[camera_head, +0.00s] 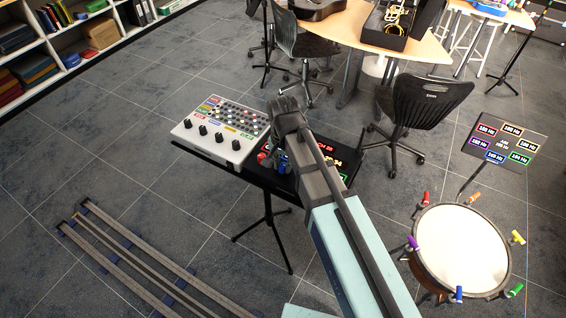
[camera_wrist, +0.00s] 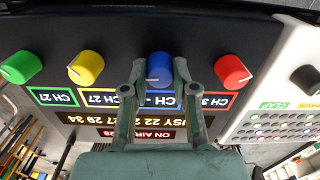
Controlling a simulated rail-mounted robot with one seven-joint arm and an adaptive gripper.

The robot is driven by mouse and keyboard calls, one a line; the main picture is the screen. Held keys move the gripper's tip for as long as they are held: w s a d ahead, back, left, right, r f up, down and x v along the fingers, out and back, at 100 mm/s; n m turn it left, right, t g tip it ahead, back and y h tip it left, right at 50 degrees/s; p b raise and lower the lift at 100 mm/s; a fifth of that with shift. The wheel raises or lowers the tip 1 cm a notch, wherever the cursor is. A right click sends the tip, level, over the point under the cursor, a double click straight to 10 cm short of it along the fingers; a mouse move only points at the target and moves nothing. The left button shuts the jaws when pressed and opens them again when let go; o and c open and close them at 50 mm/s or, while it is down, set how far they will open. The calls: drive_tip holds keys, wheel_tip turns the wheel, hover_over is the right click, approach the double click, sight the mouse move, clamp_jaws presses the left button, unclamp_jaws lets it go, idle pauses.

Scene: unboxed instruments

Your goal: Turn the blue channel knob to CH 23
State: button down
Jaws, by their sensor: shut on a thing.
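The blue knob (camera_wrist: 159,67) is in the middle of the wrist view, on a dark panel (camera_wrist: 120,42). My gripper (camera_wrist: 160,75) is shut on the blue knob, one finger on each side. A light pointer mark shows near the knob's lower edge. The blue-framed readout (camera_wrist: 160,98) below it is partly covered by the fingers, so its number is not legible. In the head view my gripper (camera_head: 279,160) is over the black console (camera_head: 325,174), and my arm hides part of it.
On the same panel are a red knob (camera_wrist: 232,71), a yellow knob (camera_wrist: 86,67) and a green knob (camera_wrist: 21,67). A yellowish BUSY display (camera_wrist: 150,118) and a red ON AIR display (camera_wrist: 135,134) sit below. A white mixer (camera_head: 222,132) adjoins the console.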

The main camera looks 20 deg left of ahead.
sight(283, 165)
drive_tip(key=n, duration=0.3)
drive_tip(key=shift+s+n, duration=0.1)
drive_tip(key=shift+n, duration=2)
drive_tip(key=c, duration=0.9)
unclamp_jaws()
wheel_tip(283, 165, up, 12)
